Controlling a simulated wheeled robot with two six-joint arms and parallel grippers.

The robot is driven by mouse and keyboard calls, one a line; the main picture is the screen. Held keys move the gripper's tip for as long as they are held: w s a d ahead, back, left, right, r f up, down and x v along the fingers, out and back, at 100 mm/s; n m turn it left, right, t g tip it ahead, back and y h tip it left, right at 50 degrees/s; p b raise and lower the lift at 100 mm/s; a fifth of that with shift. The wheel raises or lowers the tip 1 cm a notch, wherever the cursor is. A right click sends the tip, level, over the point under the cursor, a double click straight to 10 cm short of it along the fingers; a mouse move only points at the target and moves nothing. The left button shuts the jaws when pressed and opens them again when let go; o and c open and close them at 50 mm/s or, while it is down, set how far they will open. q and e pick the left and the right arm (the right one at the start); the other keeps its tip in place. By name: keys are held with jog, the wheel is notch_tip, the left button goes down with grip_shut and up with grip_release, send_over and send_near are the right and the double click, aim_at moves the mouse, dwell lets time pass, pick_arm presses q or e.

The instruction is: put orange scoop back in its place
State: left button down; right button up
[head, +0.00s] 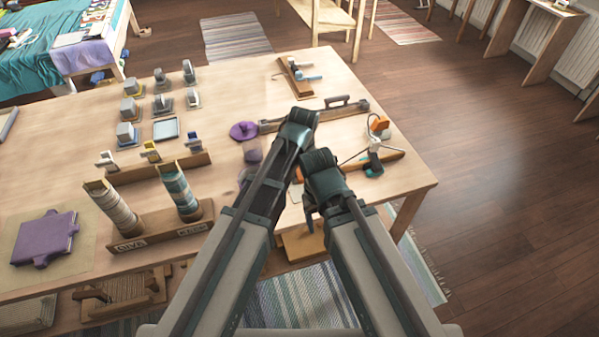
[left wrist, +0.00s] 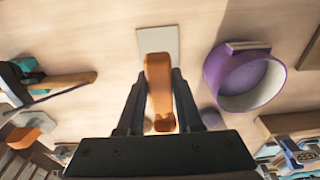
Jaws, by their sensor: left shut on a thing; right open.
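My left gripper (left wrist: 158,108) is shut on the orange scoop (left wrist: 158,75), which stretches forward between the two fingers in the left wrist view. A pale grey square pad (left wrist: 159,41) lies on the table just beyond the scoop's far end; I cannot tell whether they touch.
A round purple container (left wrist: 245,78) stands right of the scoop in the left wrist view. On the wooden table, a lamp-like item with an orange part (head: 378,124) stands at the right. A rack with two rolls (head: 160,228) and several grey blocks (head: 129,108) occupy the left.

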pick_arm(q)
jog(key=shift+f+b, duration=1.55)
jog(key=shift+f, duration=0.3)
jog(key=shift+f, duration=0.15)
jog(key=shift+f+b, duration=0.25)
jog(key=shift+b, duration=0.15)
jog(key=shift+r+p, duration=0.35)
jog(key=shift+f+b, duration=0.5)
jog(key=shift+c, duration=2.4)
grip_release()
